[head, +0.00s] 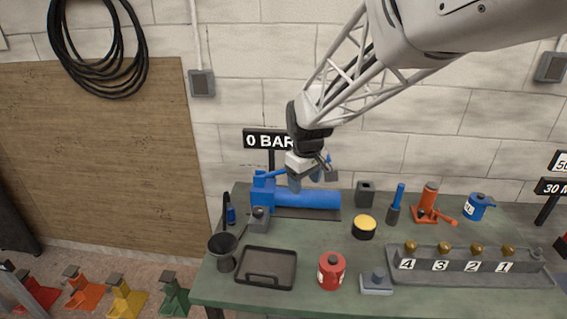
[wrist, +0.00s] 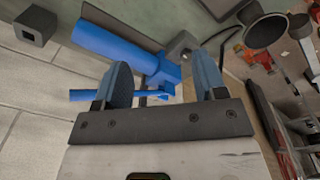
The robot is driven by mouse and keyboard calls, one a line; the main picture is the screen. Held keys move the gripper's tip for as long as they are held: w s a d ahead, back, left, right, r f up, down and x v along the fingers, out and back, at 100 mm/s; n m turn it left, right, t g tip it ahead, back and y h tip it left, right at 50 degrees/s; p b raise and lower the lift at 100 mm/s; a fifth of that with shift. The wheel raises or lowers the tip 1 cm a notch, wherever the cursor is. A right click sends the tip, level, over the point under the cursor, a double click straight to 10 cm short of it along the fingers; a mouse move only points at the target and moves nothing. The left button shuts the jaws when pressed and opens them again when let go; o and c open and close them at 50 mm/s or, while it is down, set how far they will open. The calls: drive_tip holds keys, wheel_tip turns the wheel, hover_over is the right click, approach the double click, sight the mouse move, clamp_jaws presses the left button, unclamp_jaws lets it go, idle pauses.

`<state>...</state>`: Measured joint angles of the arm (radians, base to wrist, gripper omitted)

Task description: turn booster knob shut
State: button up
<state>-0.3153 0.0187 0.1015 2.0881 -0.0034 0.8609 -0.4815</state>
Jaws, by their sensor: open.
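A blue booster (head: 310,198), a horizontal cylinder with a blocky left end, lies at the back left of the green bench. It also shows in the wrist view (wrist: 105,42). A thin blue bar (head: 271,174) sits above the blocky end; it shows in the wrist view (wrist: 82,94), running behind a finger. I cannot tell clearly which part is the knob. My gripper (head: 311,178) is above the cylinder, fingers apart and empty. In the wrist view the blocky end shows between the blue fingertips (wrist: 162,72); I cannot tell whether they touch it.
A "0 BAR" sign (head: 268,140) stands behind the booster. On the bench are a black cup (head: 222,250), a dark tray (head: 267,269), a red can (head: 331,270), a yellow-topped pot (head: 364,227), a dark square block (head: 365,193) and a numbered rack (head: 470,271).

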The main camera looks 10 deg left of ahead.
sight(258, 210)
drive_tip(key=w+a+f+n, duration=0.1)
drive_tip(key=w+a+f, duration=0.2)
drive_tip(key=a+f, duration=0.1)
drive_tip(key=w+a+f+n, duration=0.1)
drive_tip(key=w+a+f, duration=0.2)
drive_tip(key=a, duration=0.3)
drive_tip(key=w+a+f+n, duration=0.2)
drive_tip(key=w+a+f, duration=0.1)
drive_tip(key=a+f, duration=0.1)
drive_tip(key=shift+w+a+f+g, duration=0.15)
drive_tip(key=shift+a+f+g, duration=0.25)
drive_tip(key=shift+a, duration=0.2)
drive_tip(key=shift+f, duration=0.1)
drive_tip(key=shift+f, duration=3.8)
drive_tip(key=c, duration=0.9)
